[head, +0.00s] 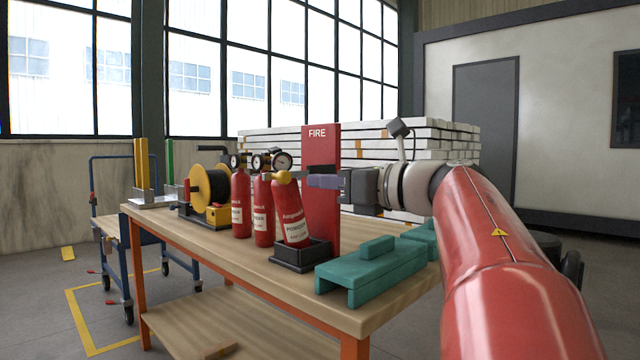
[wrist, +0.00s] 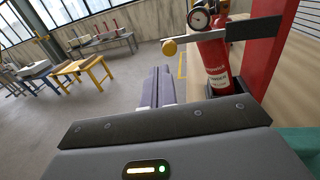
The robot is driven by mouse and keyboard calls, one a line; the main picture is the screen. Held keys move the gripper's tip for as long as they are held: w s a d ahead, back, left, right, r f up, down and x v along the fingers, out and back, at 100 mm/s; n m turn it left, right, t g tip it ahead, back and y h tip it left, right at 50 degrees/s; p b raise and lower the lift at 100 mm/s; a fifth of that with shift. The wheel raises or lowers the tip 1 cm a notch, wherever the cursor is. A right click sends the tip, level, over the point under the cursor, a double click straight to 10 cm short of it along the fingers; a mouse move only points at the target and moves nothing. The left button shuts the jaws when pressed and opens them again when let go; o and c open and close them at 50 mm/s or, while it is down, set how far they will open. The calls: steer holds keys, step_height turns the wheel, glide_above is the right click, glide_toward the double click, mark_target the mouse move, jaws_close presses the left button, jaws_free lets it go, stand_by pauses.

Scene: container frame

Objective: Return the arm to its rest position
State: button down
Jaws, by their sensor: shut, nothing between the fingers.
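My gripper (head: 322,181) is at the end of my red arm, which reaches in from the right in the head view. It is level with the upper part of the nearest fire extinguisher (head: 290,212), in front of the red FIRE panel (head: 321,150). In the wrist view the fingers (wrist: 158,88) lie together, shut with nothing between them.
The wooden workbench (head: 190,236) also holds two more extinguishers (head: 241,203), a yellow cable reel (head: 209,187) and a teal case (head: 368,271). A blue cart (head: 125,230) stands at left. White stacked beams (head: 440,140) are behind. Open floor shows left in the wrist view.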

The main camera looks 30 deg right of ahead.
steer(key=s+a+v, duration=0.1)
steer(key=v, duration=0.7)
steer(key=w+r+m+t+h+p, duration=0.3)
steer(key=m+t+h, duration=0.5)
steer(key=m, duration=1)
step_height(320, 180, down, 18)
steer(key=s+a+m+g+h, duration=0.15)
steer(key=m+g+h, duration=0.6)
steer(key=m, duration=1.05)
steer(key=s+a+f+m+g+y+p, duration=0.1)
steer(key=s+a+f+m+g+y, duration=0.2)
steer(key=f, duration=0.6)
steer(key=s+a+f+m+g+y+p, duration=0.1)
steer(key=s+a+f+m+g+y, duration=0.2)
steer(key=s+a+f+g, duration=0.4)
steer(key=s+a+f, duration=0.3)
steer(key=shift+s+f, duration=0.2)
